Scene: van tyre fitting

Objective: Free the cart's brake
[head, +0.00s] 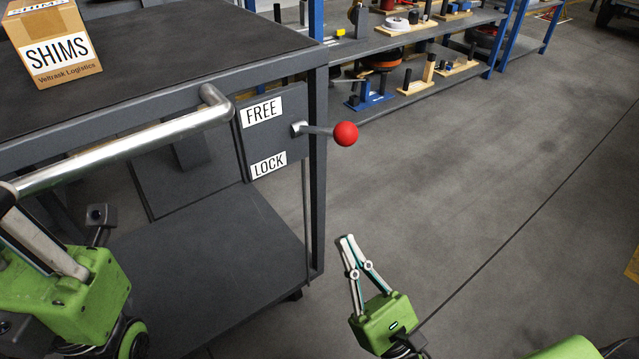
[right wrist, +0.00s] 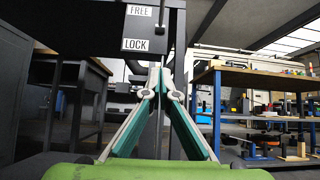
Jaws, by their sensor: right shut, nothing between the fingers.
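The cart (head: 318,180) is dark grey, with a silver push handle (head: 130,150) along its near side. On its corner plate, a brake lever with a red ball knob (head: 345,134) sticks out to the right, nearly level. Its pivot lies between the FREE label (head: 261,110) above and the LOCK label (head: 268,165) below. My right gripper (head: 347,238) is shut and empty, below the knob and apart from it. In the right wrist view its fingertips (right wrist: 158,72) meet below the LOCK label; the knob does not show there. My left gripper (head: 48,228) is by the handle's left end, partly cut off; its grip is unclear.
A SHIMS box (head: 62,52) stands on the cart's top. Blue-framed shelves (head: 435,62) with several parts stand behind. The floor (head: 500,190) to the right of the cart is clear.

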